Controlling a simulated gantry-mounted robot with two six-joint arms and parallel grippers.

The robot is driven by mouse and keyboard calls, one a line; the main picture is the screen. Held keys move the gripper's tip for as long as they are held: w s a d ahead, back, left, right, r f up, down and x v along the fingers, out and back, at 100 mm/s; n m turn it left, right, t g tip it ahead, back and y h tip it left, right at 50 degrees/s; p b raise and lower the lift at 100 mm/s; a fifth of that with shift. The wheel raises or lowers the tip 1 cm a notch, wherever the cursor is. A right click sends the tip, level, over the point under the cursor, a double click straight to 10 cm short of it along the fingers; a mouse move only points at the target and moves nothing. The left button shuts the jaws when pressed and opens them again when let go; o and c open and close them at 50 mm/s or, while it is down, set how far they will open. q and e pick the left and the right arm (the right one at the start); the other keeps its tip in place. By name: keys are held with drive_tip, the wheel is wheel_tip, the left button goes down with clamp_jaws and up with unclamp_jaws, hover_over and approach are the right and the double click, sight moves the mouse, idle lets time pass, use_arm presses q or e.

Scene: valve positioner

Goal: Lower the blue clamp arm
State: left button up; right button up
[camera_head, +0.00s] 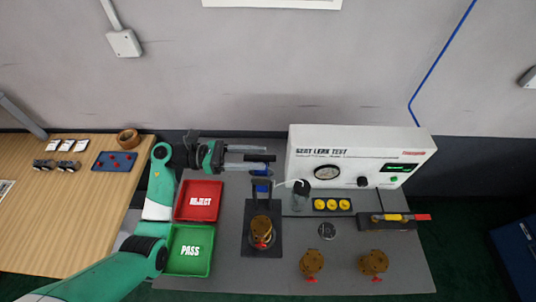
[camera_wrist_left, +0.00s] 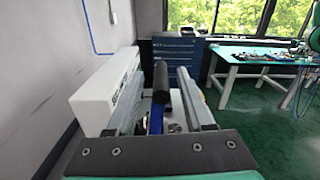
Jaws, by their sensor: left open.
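The blue clamp arm (camera_head: 262,173) stands raised at the back of a dark fixture plate (camera_head: 249,246), with a black handle (camera_head: 259,158) at its top. A brass valve part (camera_head: 261,230) sits on that plate. My left gripper (camera_head: 264,158) is open, its two grey fingers reaching in from the left on either side of the black handle. In the left wrist view the black handle (camera_wrist_left: 161,84) stands between the fingers, with the blue arm (camera_wrist_left: 155,120) below it; contact cannot be told. My right gripper is not in view.
The white leak test box (camera_head: 358,157) stands just right of the gripper. A red reject tray (camera_head: 199,201) and green pass tray (camera_head: 190,249) lie left. Two brass valves (camera_head: 311,263) (camera_head: 373,263) stand at the front right. Yellow buttons (camera_head: 332,204) lie before the box.

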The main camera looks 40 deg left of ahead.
use_arm(q)
drive_tip(key=x, duration=0.3)
drive_tip(key=shift+w+d, duration=0.2)
clamp_jaws()
idle(1.3)
